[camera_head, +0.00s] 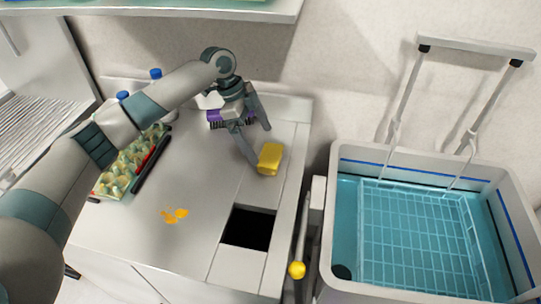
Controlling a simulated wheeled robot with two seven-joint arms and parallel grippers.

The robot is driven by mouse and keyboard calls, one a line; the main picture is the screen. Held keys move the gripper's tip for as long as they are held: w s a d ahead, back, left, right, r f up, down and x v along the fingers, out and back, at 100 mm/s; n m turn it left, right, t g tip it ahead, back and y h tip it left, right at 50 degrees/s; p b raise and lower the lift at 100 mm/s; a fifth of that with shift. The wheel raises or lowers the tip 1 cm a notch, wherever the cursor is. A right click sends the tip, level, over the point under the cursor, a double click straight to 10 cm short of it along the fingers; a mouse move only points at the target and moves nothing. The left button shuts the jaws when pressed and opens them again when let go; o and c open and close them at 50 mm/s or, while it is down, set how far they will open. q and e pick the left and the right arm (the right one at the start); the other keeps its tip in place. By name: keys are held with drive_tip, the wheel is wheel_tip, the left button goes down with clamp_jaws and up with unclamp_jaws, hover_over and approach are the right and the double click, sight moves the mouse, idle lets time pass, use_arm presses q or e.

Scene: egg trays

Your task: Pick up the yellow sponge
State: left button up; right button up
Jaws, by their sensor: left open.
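The yellow sponge (270,158) lies on the grey counter top, right of the middle and behind the dark square opening. My left gripper (262,147) reaches down from above, its two fingers spread apart. One fingertip is close to the sponge's left side; the other finger is behind it and to the right. I cannot tell whether either finger touches the sponge. Nothing shows held between the fingers. My right gripper is not in view.
A purple brush (217,118) lies behind the gripper. An egg tray (118,178) with red and black pens beside it is partly behind my left arm. An orange spill (174,215) marks the counter (200,245). A dark opening (249,228) and a water-filled basin (346,290) with a basket are nearby.

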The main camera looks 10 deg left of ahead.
sight(270, 155)
use_arm(q)
drive_tip(key=shift+f, duration=0.2)
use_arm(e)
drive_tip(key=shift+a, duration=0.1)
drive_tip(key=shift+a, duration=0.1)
use_arm(q)
drive_tip(key=shift+d, duration=0.1)
drive_tip(key=shift+d+f+p, duration=0.35)
drive_tip(key=shift+f+p, duration=0.05)
drive_tip(key=shift+p, duration=0.2)
drive_tip(key=p+x, duration=0.1)
drive_tip(key=x, duration=0.2)
drive_tip(key=shift+w+d, duration=0.15)
drive_tip(key=shift+d, duration=0.05)
drive_tip(key=shift+d+f+p, duration=0.15)
drive_tip(key=shift+f+p, duration=0.2)
drive_tip(key=shift+f, duration=0.05)
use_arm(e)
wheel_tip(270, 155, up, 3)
